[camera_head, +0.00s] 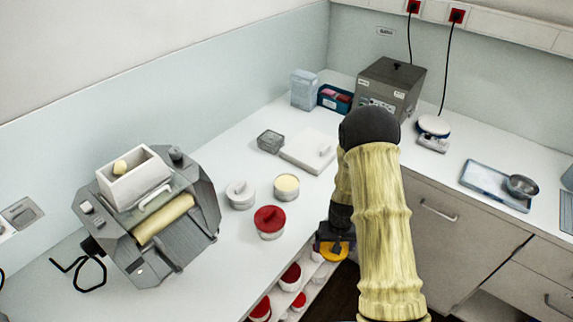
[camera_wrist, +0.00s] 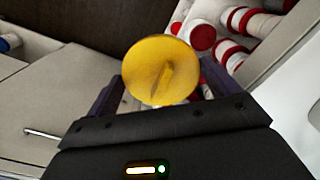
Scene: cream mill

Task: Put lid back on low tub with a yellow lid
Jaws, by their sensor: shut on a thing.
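A round yellow lid (camera_wrist: 148,64) with a raised ridge across its face is between the fingers of my gripper (camera_wrist: 161,88), which is shut on it. In the head view the lid (camera_head: 333,253) shows just below my gripper (camera_head: 331,238), past the counter's front edge above the lower shelf. A low round tub (camera_head: 287,190) without a lid stands on the counter, with pale yellow content showing. My gripper is to the right of and nearer than this tub. The exact contact of the fingers on the lid is hard to see.
A red-lidded tub (camera_head: 269,224) and a white-lidded tub (camera_head: 240,197) stand close to the open tub. A grey mill (camera_head: 185,250) is at left. A white board (camera_head: 304,146) lies behind. Several red-lidded tubs (camera_wrist: 200,37) fill the lower shelf.

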